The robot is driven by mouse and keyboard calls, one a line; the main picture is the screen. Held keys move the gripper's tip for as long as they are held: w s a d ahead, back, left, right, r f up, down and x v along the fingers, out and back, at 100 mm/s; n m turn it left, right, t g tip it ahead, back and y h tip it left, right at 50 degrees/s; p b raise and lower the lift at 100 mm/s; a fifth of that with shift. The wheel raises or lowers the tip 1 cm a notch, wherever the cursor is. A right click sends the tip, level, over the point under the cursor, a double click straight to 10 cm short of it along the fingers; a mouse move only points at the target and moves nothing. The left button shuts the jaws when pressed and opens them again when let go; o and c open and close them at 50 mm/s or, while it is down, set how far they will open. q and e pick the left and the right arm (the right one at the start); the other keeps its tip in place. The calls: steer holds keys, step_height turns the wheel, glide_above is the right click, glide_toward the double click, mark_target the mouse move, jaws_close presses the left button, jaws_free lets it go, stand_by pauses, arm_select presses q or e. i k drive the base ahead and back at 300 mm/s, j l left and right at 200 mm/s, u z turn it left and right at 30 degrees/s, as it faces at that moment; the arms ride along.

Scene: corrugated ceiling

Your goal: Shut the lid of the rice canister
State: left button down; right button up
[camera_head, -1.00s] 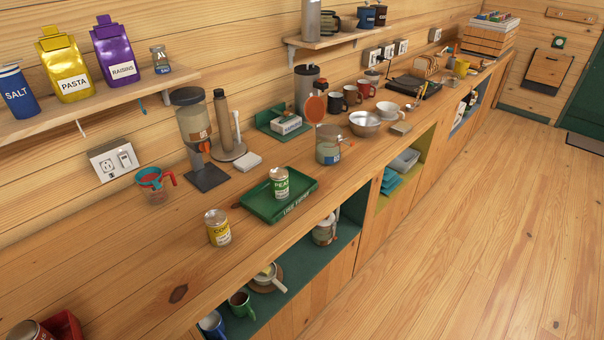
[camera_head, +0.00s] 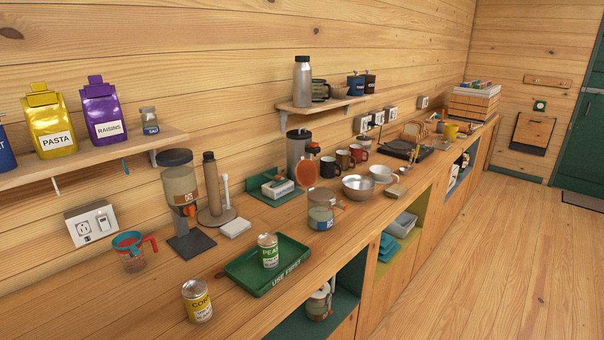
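A glass canister (camera_head: 321,211) with pale contents stands on the counter, right of the green tray. Its round orange-red lid (camera_head: 306,174) is open, standing up at the canister's back left. The label is too small to read, so I cannot confirm that it says rice. A similar jar (camera_head: 318,302) sits in the green cubby below the counter; its label is also unreadable. Neither of my grippers is in view.
A green tray (camera_head: 244,275) holds a peas can (camera_head: 268,250); a corn can (camera_head: 197,301) stands nearer. A dispenser (camera_head: 181,195) is at the left, a metal bowl (camera_head: 358,188) at the right. Counter in front of the canister is clear. Open floor (camera_head: 480,270) lies right.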

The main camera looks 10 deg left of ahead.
mark_target(306, 172)
steer(key=i+l+z, duration=0.25)
steer(key=i, duration=0.2)
steer(key=i+l+z, duration=0.2)
steer(key=i, duration=0.3)
steer(key=l, duration=0.1)
